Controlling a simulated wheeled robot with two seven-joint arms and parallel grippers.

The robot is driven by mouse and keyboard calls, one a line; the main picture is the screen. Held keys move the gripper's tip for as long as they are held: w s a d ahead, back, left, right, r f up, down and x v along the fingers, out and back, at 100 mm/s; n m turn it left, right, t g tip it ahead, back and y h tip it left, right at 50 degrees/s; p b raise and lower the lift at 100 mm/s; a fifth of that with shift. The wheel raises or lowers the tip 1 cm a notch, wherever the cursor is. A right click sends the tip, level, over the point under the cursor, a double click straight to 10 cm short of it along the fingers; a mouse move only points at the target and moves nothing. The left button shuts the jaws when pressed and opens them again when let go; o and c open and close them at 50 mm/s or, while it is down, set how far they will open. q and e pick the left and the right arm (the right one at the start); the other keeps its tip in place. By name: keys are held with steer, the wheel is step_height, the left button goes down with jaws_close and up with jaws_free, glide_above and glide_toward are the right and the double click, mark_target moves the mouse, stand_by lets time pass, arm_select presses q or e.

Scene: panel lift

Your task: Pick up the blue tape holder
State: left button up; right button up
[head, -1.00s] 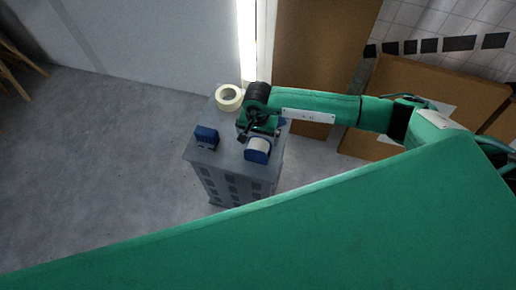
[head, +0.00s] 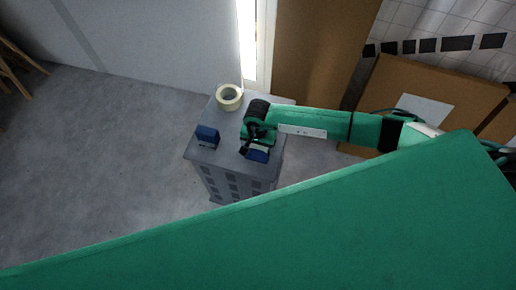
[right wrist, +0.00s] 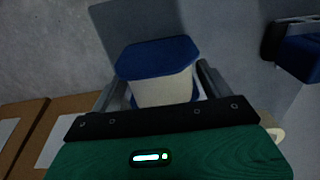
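The blue tape holder (head: 258,156), with a white roll, stands on top of the grey cabinet (head: 228,160), partly hidden under my right gripper (head: 252,149). In the right wrist view, the blue tape holder (right wrist: 157,58) shows its blue top and pale roll between the two fingers of my right gripper (right wrist: 160,82). The fingers are spread, one on each side, with a narrow gap visible at the left; contact is not clear. My left gripper is not in view.
A second blue object (head: 207,136) stands near the cabinet's left edge and also shows in the right wrist view (right wrist: 303,52). A cream tape roll (head: 229,97) lies at the back corner. Brown cardboard (head: 430,100) is at the right.

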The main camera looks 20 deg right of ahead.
steer(key=shift+c, duration=1.2)
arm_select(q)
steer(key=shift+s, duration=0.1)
arm_select(e)
steer(key=shift+r, duration=0.1)
steer(key=shift+w+r, duration=0.1)
steer(key=shift+r, duration=0.45)
step_height(320, 180, up, 8)
steer(key=shift+r+b, duration=0.1)
steer(key=shift+b, duration=0.7)
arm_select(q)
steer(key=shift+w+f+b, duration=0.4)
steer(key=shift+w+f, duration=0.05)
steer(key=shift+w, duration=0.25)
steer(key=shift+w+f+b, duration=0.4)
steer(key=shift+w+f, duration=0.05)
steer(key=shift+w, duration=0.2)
arm_select(e)
step_height(320, 180, up, 11)
